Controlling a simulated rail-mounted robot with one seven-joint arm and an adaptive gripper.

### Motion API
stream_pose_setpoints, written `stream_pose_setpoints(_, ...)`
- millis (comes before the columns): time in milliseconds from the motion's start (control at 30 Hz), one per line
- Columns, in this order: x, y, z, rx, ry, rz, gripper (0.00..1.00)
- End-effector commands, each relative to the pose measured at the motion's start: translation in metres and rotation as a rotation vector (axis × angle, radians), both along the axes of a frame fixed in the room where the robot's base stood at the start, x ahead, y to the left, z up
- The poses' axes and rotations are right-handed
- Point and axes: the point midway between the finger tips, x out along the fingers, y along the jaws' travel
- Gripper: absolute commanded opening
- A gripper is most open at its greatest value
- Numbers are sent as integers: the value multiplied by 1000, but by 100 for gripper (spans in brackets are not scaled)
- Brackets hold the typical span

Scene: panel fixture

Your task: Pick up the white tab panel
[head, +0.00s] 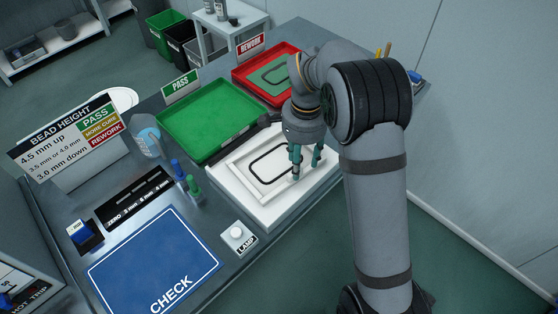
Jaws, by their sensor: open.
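The white tab panel (258,143) lies in a white fixture (240,202) on the workbench in the head view, with a dark rounded bead outline on its face. My gripper (305,172) is open, with its green-tipped fingers pointing down over the right part of the panel. Nothing shows between the fingers. I cannot tell whether the fingertips touch the panel. My gripper and arm hide the panel's right end and part of the fixture's back right.
A green PASS tray (210,115) is behind the fixture. A red REWORK tray (247,75) holds a green panel with a dark outline.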

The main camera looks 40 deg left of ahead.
Motion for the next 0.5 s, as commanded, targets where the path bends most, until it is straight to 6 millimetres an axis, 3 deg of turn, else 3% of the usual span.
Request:
stream_pose_setpoints(267,-2,3,-24,-2,1,3,44)
stream_pose_setpoints(500,-3,9,-59,-1,0,4,44)
